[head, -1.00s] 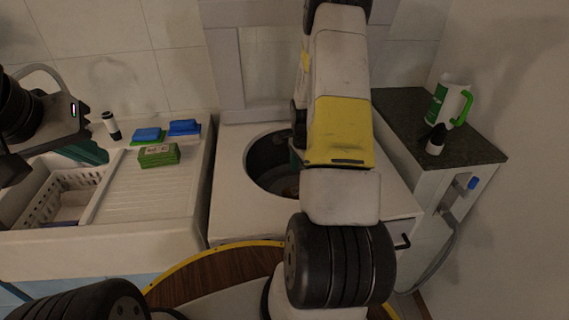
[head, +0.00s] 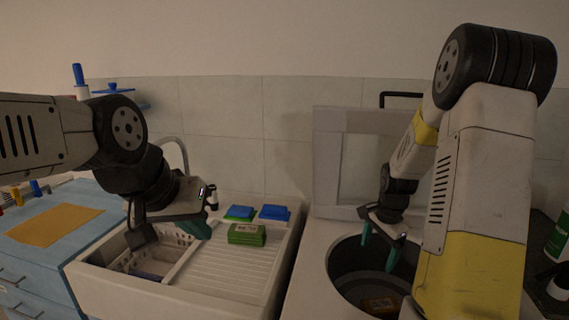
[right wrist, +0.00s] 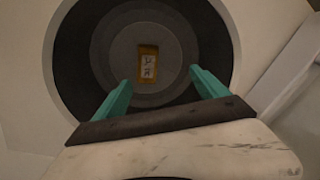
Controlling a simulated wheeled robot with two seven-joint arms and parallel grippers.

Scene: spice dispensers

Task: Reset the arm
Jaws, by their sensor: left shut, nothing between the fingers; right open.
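My right gripper (head: 381,249) is open and empty over the round dark opening of a white top-loading unit. In the right wrist view its two green fingers (right wrist: 158,88) stand wide apart, pointing into the opening. A small brown-yellow packet (right wrist: 147,63) with a white label lies at the bottom of the opening, apart from the fingers; it also shows in the head view (head: 380,304). My left gripper (head: 172,232) hangs over the sink basin at the left, shut and empty, partly hidden by its own wrist.
A white sink unit (head: 215,284) has a ribbed drainboard carrying green sponges (head: 247,234) and blue items (head: 273,212). A white basket (head: 176,250) sits in the basin. The unit's raised lid (head: 335,165) stands behind the opening. A blue cabinet (head: 50,257) is at far left.

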